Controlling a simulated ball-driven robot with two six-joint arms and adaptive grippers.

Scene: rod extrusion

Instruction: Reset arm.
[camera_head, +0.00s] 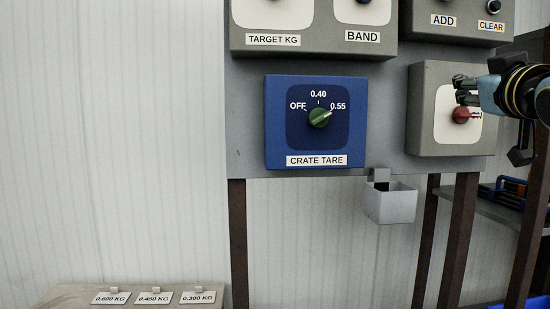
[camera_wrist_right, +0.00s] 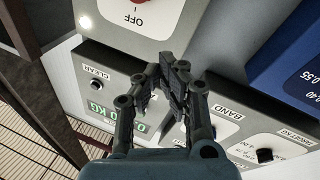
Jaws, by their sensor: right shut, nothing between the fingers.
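My right gripper (camera_head: 466,90) comes in from the right of the head view, in front of the grey box with the red knob (camera_head: 460,115). Its fingers are shut with nothing between them; the wrist view shows the fingers (camera_wrist_right: 172,72) drawn together. I cannot tell how far they are from the box. In the wrist view a box marked OFF (camera_wrist_right: 125,22), with part of a red knob, lies beyond the fingertips. My left gripper is in neither view.
The blue CRATE TARE box (camera_head: 275,135) has a green knob (camera_head: 319,118) turned toward 0.55. Grey control boxes (camera_head: 400,45) line the panel's top. A small grey bin (camera_head: 390,205) hangs below. Weight labels (camera_head: 155,297) sit on a ledge at lower left. Dark posts (camera_head: 238,240) stand below.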

